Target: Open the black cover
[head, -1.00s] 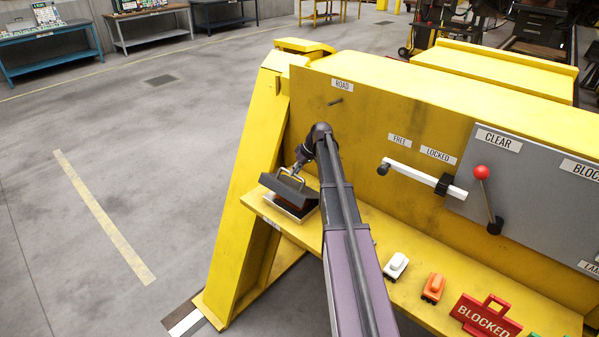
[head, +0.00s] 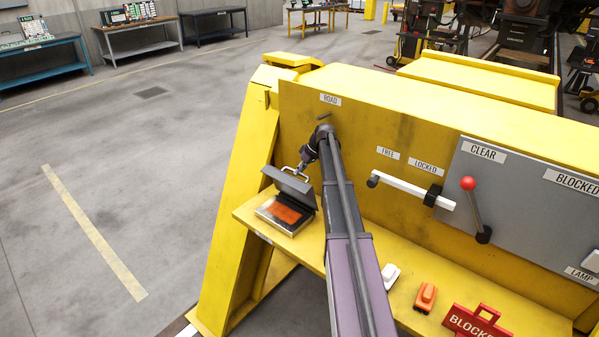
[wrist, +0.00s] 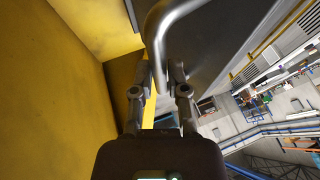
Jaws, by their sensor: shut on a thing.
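The black cover (head: 287,181) is a dark hinged lid on a small box at the left end of the yellow shelf. It stands raised and tilted up, and the box's orange inside (head: 285,213) shows below it. A metal handle (head: 297,176) is on the cover; in the wrist view the handle (wrist: 160,30) is a thick curved bar between my fingers. My gripper (head: 302,167) is at the top of the cover, shut on the handle. It also shows in the wrist view (wrist: 162,68). My arm hides part of the panel and shelf behind it.
A white lever (head: 410,188) and a red-knobbed lever (head: 476,205) stand on the panel to the right. A white block (head: 390,274), an orange block (head: 425,297) and a red BLOCKED tag (head: 474,322) are on the yellow shelf (head: 262,232). The floor at left is clear.

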